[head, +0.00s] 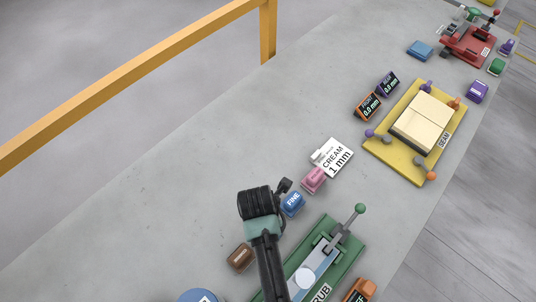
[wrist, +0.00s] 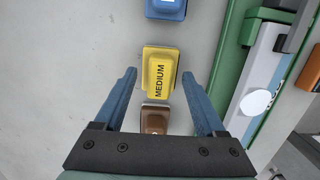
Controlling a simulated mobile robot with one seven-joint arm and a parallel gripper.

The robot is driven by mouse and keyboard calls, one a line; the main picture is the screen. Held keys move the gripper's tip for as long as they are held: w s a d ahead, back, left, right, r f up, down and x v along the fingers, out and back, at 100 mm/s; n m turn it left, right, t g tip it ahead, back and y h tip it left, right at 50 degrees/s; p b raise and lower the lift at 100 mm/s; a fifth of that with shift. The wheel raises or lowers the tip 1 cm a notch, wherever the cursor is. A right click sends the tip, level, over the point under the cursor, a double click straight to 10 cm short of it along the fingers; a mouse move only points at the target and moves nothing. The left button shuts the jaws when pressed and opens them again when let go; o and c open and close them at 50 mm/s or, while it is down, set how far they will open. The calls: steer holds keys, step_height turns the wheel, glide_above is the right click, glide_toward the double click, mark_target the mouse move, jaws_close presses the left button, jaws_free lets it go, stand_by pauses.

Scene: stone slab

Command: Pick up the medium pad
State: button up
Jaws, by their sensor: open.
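The medium pad (wrist: 160,74) is a yellow block with a raised top marked MEDIUM, lying on the grey stone slab in the wrist view. My gripper (wrist: 159,76) is open, with one blue finger to the left of the pad and one to the right, gaps showing on both sides. The fingertips appear level with the pad's middle in the picture; their height above the slab is hard to tell. In the head view my arm hides the pad, between the brown pad (head: 240,257) and the blue FINE pad (head: 292,204).
The brown pad also shows between my fingers in the wrist view (wrist: 154,121). The blue pad (wrist: 166,8) is beyond the medium pad. A green fixture (head: 340,235) with a lever stands to the right. The slab to the left is clear; an orange rail (head: 130,80) runs beyond it.

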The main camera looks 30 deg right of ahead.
steer(key=shift+d+f, duration=0.1)
steer(key=shift+f, duration=0.45)
jaws_close()
